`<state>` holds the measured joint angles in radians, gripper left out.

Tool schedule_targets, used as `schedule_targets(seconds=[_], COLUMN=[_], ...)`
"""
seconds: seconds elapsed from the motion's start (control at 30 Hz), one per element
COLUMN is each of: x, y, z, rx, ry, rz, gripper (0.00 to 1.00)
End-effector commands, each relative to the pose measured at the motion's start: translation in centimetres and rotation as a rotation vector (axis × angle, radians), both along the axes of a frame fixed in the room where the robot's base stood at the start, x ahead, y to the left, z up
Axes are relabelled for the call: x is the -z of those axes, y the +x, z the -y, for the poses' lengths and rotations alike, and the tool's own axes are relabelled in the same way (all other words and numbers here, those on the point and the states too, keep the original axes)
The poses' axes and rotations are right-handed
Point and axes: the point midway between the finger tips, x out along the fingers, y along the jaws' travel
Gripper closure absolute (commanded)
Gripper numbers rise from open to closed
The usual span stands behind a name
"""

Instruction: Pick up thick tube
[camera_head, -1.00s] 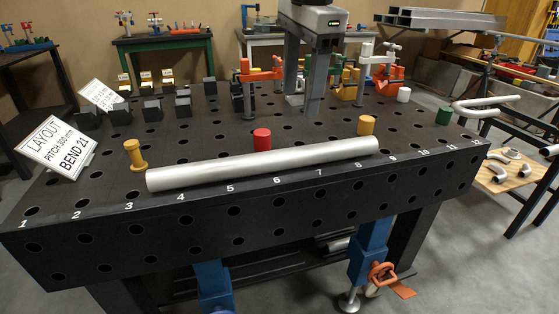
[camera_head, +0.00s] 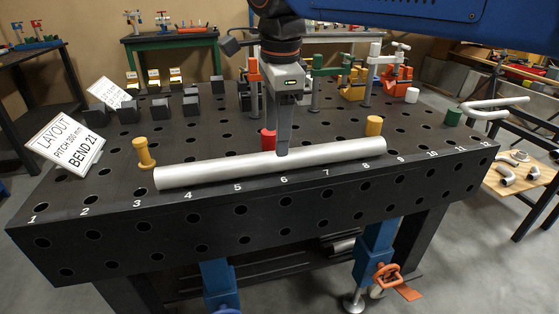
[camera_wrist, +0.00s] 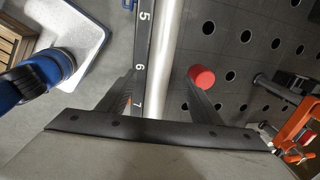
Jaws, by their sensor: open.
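The thick tube (camera_head: 220,172) is a long silver pipe lying along the front edge of the black perforated table, roughly from mark 3 to past mark 7. My gripper (camera_head: 282,150) is over the middle of the tube, near marks 5 and 6, pointing down. In the wrist view the tube (camera_wrist: 164,60) runs between the two spread fingers of my gripper (camera_wrist: 160,88). The gripper is open. Whether the fingers touch the tube cannot be told, and the far finger is hidden in the head view.
A red cylinder (camera_wrist: 201,76) stands close behind the tube beside one finger. Yellow pegs (camera_head: 144,153) and (camera_head: 374,126) stand behind the tube near its ends. A layout sign (camera_head: 66,146) stands at the left. Clamps and black blocks (camera_head: 160,108) occupy the back of the table.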

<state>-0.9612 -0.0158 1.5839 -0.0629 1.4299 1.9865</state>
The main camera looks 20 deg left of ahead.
Motion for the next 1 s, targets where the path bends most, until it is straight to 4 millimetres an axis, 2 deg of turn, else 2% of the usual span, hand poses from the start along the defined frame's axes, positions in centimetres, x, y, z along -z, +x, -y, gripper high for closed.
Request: schedule_targets(seconds=[0.1,0.33,0.63,0.97,1.0], x=[1.2,2.6,6.2,6.8,6.8], y=[0.2,0.4,1.2,1.3,1.3], z=[-0.1,0.0,0.1,0.1,0.1], rx=[0.0,0.0,0.0,0.0,0.0], ry=[-0.001,-0.002,-0.002,0.0,0.0], rz=[-0.001,-0.001,-0.001,0.0,0.0], gripper=[0.41,0.41,0.41,0.41,0.48])
